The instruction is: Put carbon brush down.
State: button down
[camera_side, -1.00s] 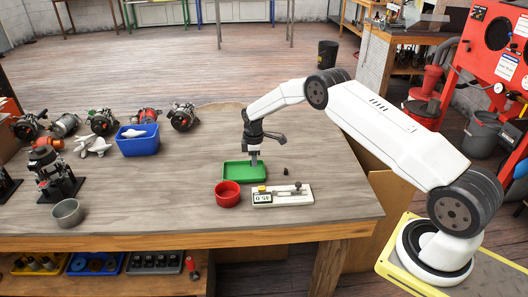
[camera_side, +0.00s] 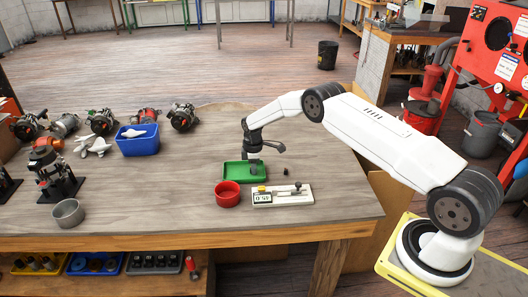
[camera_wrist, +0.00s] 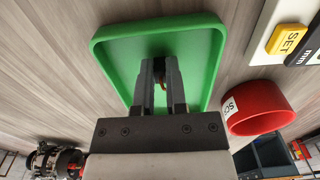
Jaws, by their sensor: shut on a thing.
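My gripper (camera_side: 255,171) points down into the green tray (camera_side: 230,180), with its fingertips low inside the tray walls. In the wrist view, my gripper (camera_wrist: 161,80) is shut on the carbon brush (camera_wrist: 160,68), a small dark piece mostly hidden between the fingers. A copper-coloured strip shows beside the right finger. The green tray (camera_wrist: 205,60) surrounds the fingertips in that view, and its visible floor is bare. Whether the brush touches the tray floor cannot be told.
A red round bowl (camera_side: 228,194) and a gauge reading 45.0 (camera_side: 282,196) stand just in front of the tray. A small black piece (camera_side: 285,171) lies to its right.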

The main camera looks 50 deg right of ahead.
jog(key=shift+f, duration=0.15)
jog(key=c, duration=0.7)
grip_release()
jog(key=shift+o, duration=0.2)
notch_tip(320, 180, up, 12)
dwell(0.4)
